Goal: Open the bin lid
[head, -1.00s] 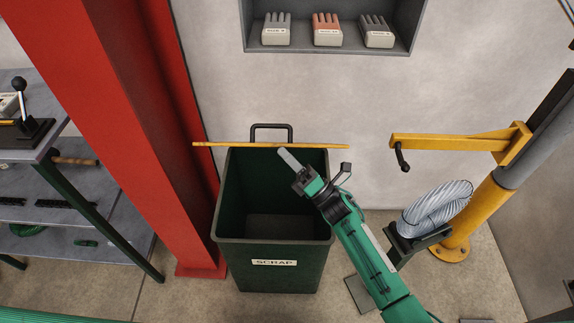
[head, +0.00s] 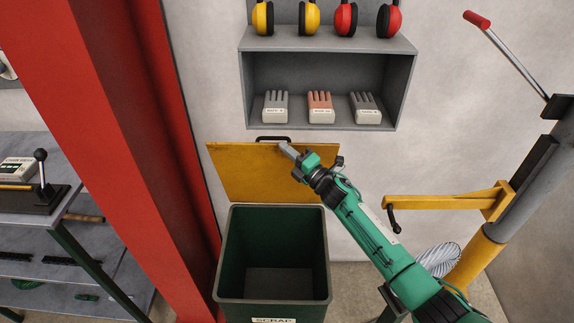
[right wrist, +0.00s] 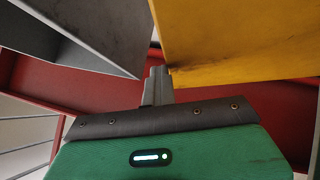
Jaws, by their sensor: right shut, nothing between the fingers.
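The green scrap bin (head: 272,252) stands on the floor by the wall, and its dark inside shows from above. Its yellow lid (head: 245,177) stands raised behind the opening, its broad face towards me. The black lid handle (head: 272,139) shows at the lid's top edge. My right gripper (head: 287,150) is shut and empty at the top edge of the lid, just right of the handle. In the right wrist view the shut fingers (right wrist: 157,82) are beside the yellow lid (right wrist: 235,40); whether they touch it is unclear. My left gripper is out of view.
A red post (head: 110,130) stands left of the bin, with grey shelves (head: 85,260) beyond it. A grey wall box (head: 325,45) with gloves and ear muffs hangs above the lid. A yellow arm on a post (head: 440,202) stands at right.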

